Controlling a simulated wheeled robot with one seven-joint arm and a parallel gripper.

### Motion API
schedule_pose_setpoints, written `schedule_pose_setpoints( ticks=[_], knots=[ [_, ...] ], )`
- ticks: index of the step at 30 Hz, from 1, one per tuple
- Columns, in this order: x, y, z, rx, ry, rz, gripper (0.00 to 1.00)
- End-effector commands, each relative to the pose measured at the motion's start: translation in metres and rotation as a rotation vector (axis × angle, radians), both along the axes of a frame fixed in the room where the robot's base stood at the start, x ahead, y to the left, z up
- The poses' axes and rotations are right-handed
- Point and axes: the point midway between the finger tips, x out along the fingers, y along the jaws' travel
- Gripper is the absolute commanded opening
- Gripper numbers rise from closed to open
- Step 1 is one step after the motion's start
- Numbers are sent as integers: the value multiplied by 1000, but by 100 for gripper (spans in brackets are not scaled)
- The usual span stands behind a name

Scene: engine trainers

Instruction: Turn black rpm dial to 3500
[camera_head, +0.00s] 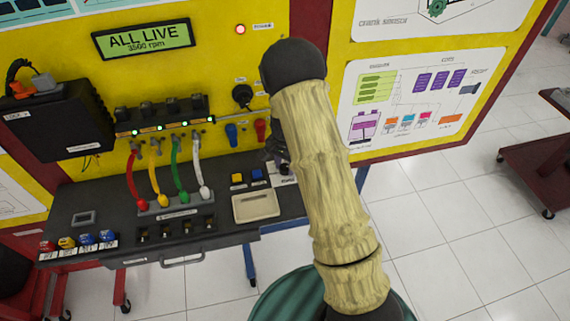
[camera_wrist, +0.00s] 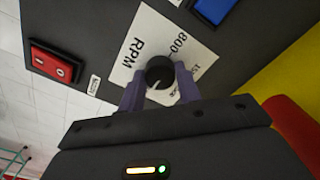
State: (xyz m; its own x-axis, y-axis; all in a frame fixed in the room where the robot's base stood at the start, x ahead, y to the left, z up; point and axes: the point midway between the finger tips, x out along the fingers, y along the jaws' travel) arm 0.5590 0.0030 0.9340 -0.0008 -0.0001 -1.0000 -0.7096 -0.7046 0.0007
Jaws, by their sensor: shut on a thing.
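The black rpm dial (camera_wrist: 160,73) shows in the wrist view on a white plate (camera_wrist: 138,46) printed "RPM" and "800-"; the rest of the print is partly covered. My gripper (camera_wrist: 160,85) is shut on the dial, one finger on each side of it. The green display (camera_head: 144,39) on the yellow panel reads "ALL LIVE" and "3500 rpm".
A red rocker switch (camera_wrist: 53,64) and a blue button (camera_wrist: 212,8) are near the dial in the wrist view. In the head view, a beige tray (camera_head: 256,206), a yellow button (camera_head: 237,178) and colored cables (camera_head: 157,176) lie left of my arm.

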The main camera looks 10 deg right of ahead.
Motion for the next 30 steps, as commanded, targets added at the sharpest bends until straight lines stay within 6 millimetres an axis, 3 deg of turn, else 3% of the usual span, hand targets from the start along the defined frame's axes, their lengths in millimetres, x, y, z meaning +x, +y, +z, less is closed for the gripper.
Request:
schedule_pose_setpoints(
  ticks=[12, 13, 16, 25, 30],
  knots=[
    [2, 0, 2, -1, -8, -14, 11],
    [2, 0, 2, -1, -8, -14, 36],
    [2, 0, 2, -1, -6, -13, 55],
    [1, 0, 1, 0, -3, -12, 55],
    [1, 0, 11, 0, -4, -12, 55]
  ],
)
